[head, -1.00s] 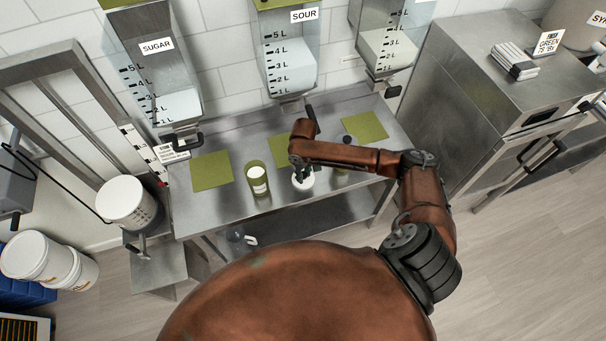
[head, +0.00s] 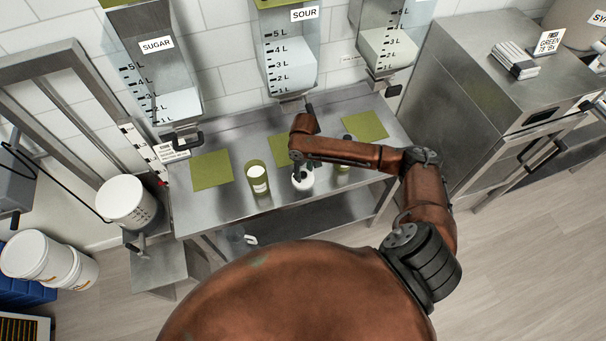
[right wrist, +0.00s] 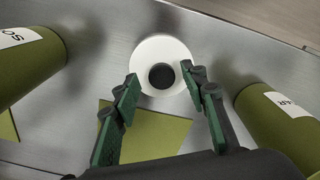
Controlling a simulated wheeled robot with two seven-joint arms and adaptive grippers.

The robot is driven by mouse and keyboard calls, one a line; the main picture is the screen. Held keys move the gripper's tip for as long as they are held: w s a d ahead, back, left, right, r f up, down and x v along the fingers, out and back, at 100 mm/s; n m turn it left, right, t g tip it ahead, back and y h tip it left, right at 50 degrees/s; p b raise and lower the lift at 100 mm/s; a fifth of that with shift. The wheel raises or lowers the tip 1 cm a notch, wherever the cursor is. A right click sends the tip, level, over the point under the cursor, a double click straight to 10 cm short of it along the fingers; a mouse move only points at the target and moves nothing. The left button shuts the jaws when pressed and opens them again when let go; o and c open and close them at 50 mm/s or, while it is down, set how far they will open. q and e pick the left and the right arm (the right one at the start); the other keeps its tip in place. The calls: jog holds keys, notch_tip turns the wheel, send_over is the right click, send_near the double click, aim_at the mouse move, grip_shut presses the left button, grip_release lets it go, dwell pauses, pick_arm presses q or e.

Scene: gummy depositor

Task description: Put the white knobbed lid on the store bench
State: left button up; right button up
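The white round lid with a black knob (right wrist: 162,66) is near the front edge of the steel bench (right wrist: 95,60) in the right wrist view. It also shows as a white shape (head: 303,187) in the head view, partly covered by my right gripper. My right gripper (right wrist: 165,77) is open, with its green-padded fingers on either side of the knob. Gaps show between the fingers and the knob. I cannot tell whether the lid lies flat on the bench. My left gripper is not in view.
Olive canisters stand on both sides of the lid, one at left (head: 257,179) and one at right (head: 342,167). Olive mats (head: 211,171) lie along the bench. Dispensers (head: 290,62) hang above its back. A white bucket (head: 125,201) stands left.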

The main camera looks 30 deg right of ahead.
aim_at(304, 174)
notch_tip(304, 174, up, 10)
jog(key=shift+r+b, duration=0.15)
jog(key=shift+b, duration=0.15)
